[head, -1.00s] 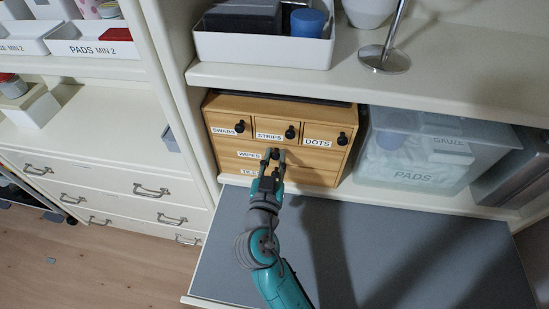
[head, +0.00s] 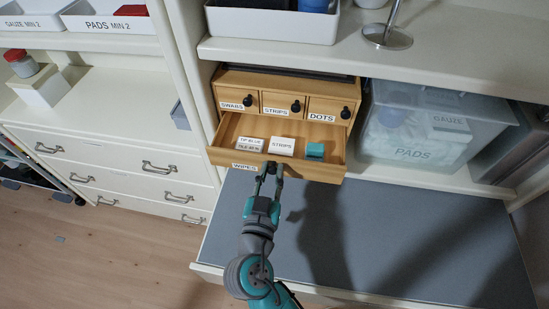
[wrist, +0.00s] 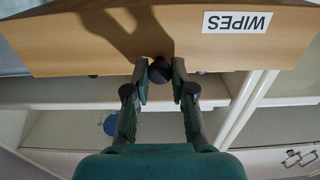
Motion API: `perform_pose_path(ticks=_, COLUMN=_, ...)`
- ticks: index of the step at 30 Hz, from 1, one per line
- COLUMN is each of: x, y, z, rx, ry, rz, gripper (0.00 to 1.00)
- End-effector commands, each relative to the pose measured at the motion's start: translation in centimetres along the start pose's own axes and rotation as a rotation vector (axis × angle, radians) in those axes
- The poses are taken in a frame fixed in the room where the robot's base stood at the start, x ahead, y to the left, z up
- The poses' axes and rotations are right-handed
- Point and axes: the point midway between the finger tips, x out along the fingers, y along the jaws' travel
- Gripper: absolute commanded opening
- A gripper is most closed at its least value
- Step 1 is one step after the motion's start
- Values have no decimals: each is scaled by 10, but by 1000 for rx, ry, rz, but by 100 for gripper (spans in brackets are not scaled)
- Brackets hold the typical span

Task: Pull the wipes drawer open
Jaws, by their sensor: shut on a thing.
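The wipes drawer (head: 219,160) is the wide drawer of a small wooden cabinet (head: 284,80) on the shelf, and it stands well out from the cabinet. Inside it lie a box marked TIP BLUE (head: 249,147), a box marked STRIPS (head: 282,146) and a small teal box (head: 315,150). My gripper (head: 270,170) is at the middle of the drawer front. In the wrist view my gripper (wrist: 160,75) is shut on the round black knob (wrist: 160,69). The WIPES label (wrist: 237,22) appears upside down there. The tiles drawer below is hidden in the head view.
Three small drawers marked SWABS, STRIPS and DOTS (head: 328,109) are shut above. A clear bin marked PADS (head: 420,125) stands to the right. The grey pull-out surface (head: 400,225) below is bare. A white upright (head: 190,85) stands at the left.

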Motion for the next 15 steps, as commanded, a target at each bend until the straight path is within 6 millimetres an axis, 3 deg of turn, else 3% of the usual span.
perform_pose_path(ticks=6, x=-22, y=-1, z=1, rx=0, ry=-1, rz=-6, gripper=0)
perform_pose_path(ticks=15, x=-22, y=0, z=0, rx=1, ry=-1, rz=-4, gripper=0)
